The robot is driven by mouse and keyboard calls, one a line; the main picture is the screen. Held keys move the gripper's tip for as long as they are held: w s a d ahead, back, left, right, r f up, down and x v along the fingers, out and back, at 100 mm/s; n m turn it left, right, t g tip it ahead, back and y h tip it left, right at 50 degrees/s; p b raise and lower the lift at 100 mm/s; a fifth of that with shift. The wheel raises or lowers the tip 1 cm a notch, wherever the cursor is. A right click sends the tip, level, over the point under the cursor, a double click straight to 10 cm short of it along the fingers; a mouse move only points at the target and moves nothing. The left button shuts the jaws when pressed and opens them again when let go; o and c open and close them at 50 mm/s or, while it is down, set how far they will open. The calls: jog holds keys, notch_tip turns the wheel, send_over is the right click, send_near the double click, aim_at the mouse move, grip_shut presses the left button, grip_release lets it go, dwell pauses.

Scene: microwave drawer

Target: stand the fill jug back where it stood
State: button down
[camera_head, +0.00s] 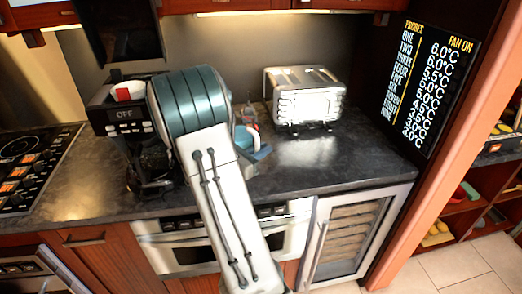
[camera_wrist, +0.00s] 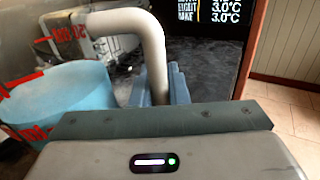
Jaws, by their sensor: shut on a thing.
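The fill jug is light blue with red lettering and a pale handle; in the wrist view its body (camera_wrist: 65,95) is at the left and its curved handle (camera_wrist: 152,45) comes down between my fingers. My gripper (camera_wrist: 165,88) is shut on the handle. In the head view my arm hides most of the jug (camera_head: 242,136); a blue part shows just right of the arm, beside my blue-grey gripper (camera_head: 261,153). The jug looks about upright. I cannot tell whether its base touches the dark counter (camera_head: 340,155).
A coffee machine (camera_head: 108,118) with an OFF display stands left of my arm. A silver toaster (camera_head: 305,95) stands at the back right. A probe display (camera_head: 435,80) hangs on the right wall. The counter right of my gripper, before the toaster, is clear.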

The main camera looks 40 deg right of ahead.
jog(key=shift+f+b, duration=2.6)
jog(key=shift+f, duration=0.65)
jog(key=c, duration=1.3)
grip_release()
jog(key=shift+c, duration=0.2)
jog(key=shift+f, duration=0.1)
jog(key=shift+a, duration=0.1)
jog(key=a+b, duration=0.1)
jog(key=a, duration=1.2)
jog(key=shift+w+a+b, duration=0.15)
jog(key=shift+a+b, duration=0.15)
jog(key=shift+b, duration=0.05)
jog(key=shift+r, duration=0.2)
